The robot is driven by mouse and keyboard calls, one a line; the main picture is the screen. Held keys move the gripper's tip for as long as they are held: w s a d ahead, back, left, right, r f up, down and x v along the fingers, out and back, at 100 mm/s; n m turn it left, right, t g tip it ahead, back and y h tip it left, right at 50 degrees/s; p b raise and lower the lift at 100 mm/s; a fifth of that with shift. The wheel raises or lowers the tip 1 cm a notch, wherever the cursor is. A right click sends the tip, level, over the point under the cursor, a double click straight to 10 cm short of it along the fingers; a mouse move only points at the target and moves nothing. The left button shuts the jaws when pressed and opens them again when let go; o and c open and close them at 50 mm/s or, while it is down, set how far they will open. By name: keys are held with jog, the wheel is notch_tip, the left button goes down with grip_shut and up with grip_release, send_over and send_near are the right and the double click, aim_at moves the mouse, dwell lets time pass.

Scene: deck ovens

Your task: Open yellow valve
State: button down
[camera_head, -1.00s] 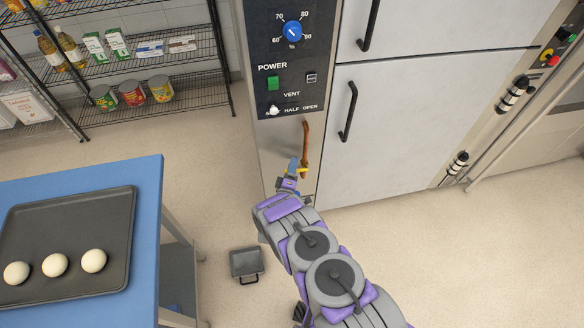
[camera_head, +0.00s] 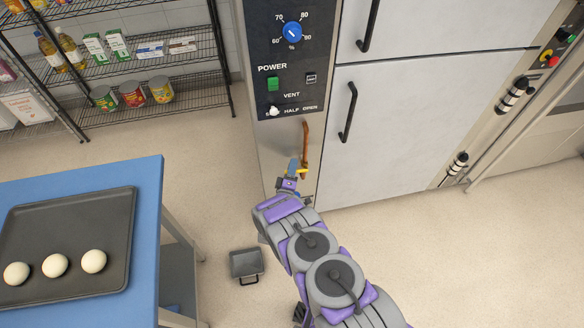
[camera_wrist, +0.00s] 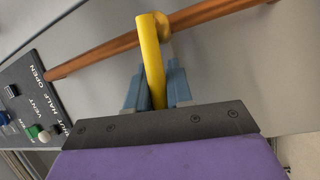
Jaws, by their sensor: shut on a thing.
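The yellow valve handle (camera_wrist: 152,60) is in the middle of the wrist view. It is a short bar joined at its far end to a copper pipe (camera_wrist: 105,53). My gripper (camera_wrist: 158,85) has its two blue-grey fingers on either side of the handle, shut on it. In the head view the valve (camera_head: 301,171) is a small yellow piece on the copper pipe (camera_head: 305,140), low on the oven's front panel, with my gripper (camera_head: 292,166) at it. The fingers and gripper body hide the near end of the handle.
Above the pipe is the control panel (camera_head: 290,60) with a blue dial, green power switch and vent knob. White oven doors (camera_head: 420,130) with black handles stand to the right. A blue table (camera_head: 147,200) with a dough tray is at left.

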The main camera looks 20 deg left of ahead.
jog(key=shift+d+r+m+g+p, duration=0.1)
jog(key=shift+r+m+g+p, duration=0.4)
jog(key=shift+m+p, duration=0.5)
jog(key=shift+d+m+p, duration=0.1)
jog(key=shift+m+p, duration=0.35)
jog(key=shift+m, duration=0.05)
jog(key=c, duration=1.1)
grip_release()
jog(key=shift+w, duration=0.1)
jog(key=s+d+p, duration=0.1)
jog(key=s+p, duration=0.3)
jog(key=s, duration=1.3)
jog(key=shift+s+d+f, duration=0.15)
jog(key=shift+d, duration=0.25)
